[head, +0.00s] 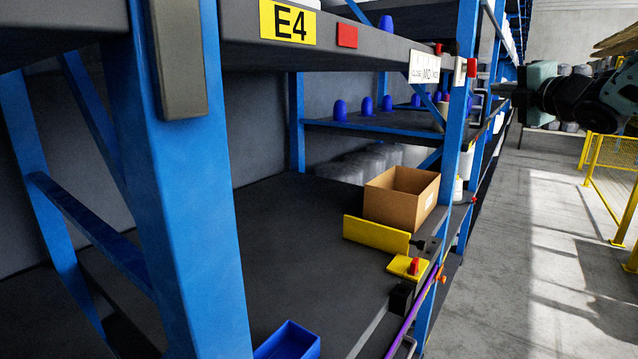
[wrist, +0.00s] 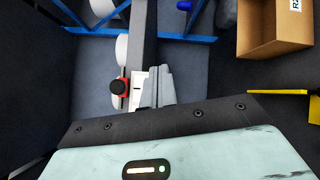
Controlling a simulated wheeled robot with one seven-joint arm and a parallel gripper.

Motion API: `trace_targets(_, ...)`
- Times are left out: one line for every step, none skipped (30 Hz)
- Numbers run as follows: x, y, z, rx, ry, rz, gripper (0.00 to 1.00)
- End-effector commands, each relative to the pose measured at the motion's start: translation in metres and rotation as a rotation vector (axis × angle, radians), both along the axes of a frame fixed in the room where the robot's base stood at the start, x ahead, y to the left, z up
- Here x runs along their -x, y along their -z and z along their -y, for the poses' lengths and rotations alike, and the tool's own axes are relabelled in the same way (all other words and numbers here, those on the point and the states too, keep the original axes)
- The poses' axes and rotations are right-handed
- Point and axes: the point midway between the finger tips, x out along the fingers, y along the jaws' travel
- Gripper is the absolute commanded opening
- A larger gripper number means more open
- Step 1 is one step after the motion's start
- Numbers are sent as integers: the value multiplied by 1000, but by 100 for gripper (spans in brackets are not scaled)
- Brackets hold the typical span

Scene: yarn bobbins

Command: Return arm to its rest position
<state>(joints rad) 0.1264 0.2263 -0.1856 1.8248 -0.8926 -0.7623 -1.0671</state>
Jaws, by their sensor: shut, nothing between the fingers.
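My gripper (head: 497,89) is at the upper right of the head view, at the end of my dark and pale-green arm. It points left towards the blue rack upright and holds nothing. In the wrist view the gripper's grey fingers (wrist: 158,88) are together in front of the pale-green housing. Behind them are a grey shelf beam and a small black-and-red part (wrist: 118,87). I cannot tell how far the fingers are from the beam.
The rack's blue upright (head: 461,130) stands left of my gripper. An open cardboard box (head: 405,198) and a blue bin (head: 288,341) are on the lower shelf. The aisle floor (head: 560,240) is clear, with a yellow fence (head: 612,153) at right.

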Motion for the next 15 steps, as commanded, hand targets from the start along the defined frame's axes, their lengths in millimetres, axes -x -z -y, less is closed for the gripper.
trace_targets(10,32,0,-176,84,-126,0)
trace_targets(17,53,1,-288,143,-207,0)
trace_targets(29,80,2,-424,222,-303,0)
trace_targets(38,99,1,-515,276,-370,0)
trace_targets(49,119,-1,-602,333,-436,0)
trace_targets(65,143,-3,-709,408,-516,0)
trace_targets(78,161,-6,-784,464,-574,0)
trace_targets(92,178,-9,-853,521,-629,0)
trace_targets(112,199,-13,-942,598,-699,0)
trace_targets(127,214,-17,-1004,655,-749,0)
trace_targets(142,228,-21,-1058,713,-796,0)
trace_targets(162,245,-27,-1128,789,-852,0)
trace_targets(177,256,-30,-1173,847,-891,0)
trace_targets(192,267,-35,-1216,902,-928,0)
trace_targets(211,279,-40,-1268,972,-971,0)
